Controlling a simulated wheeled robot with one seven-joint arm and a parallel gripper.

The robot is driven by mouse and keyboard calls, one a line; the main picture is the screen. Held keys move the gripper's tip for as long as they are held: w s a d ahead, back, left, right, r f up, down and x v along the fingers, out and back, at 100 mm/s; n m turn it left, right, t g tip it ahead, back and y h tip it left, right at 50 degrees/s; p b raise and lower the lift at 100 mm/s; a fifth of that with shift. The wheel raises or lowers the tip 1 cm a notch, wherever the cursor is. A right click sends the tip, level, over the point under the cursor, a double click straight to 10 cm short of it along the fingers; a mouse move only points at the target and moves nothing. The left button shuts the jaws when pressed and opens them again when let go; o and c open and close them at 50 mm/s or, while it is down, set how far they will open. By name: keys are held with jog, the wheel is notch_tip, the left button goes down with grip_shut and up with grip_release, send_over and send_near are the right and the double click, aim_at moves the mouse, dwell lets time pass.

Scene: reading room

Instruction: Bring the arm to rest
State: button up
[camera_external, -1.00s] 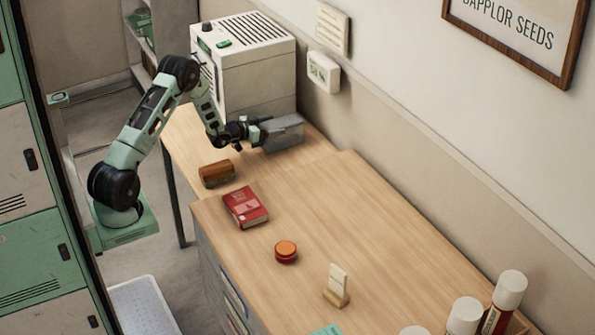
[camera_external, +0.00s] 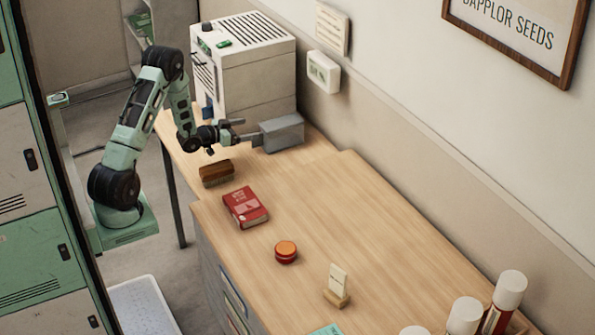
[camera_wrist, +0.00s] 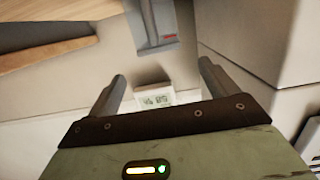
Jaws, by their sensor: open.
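My gripper (camera_external: 245,131) is open above the far end of the wooden counter (camera_external: 330,200), just left of a grey box (camera_external: 283,133). Nothing shows between its fingers. In the wrist view, my gripper (camera_wrist: 161,84) has its two dark fingers spread wide. The grey box (camera_wrist: 152,25), with a small red mark, lies at the top of that view, beyond the fingers. My arm is bent, with its elbow raised.
A white appliance (camera_external: 245,65) stands behind my gripper. A brown brush (camera_external: 216,173), a red book (camera_external: 245,207), an orange-topped round tin (camera_external: 286,252) and a small card stand (camera_external: 337,287) are on the counter. Green and grey lockers (camera_external: 30,180) are at left.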

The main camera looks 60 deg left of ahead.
jog(key=shift+s+r, duration=0.1)
jog(key=shift+s, duration=0.55)
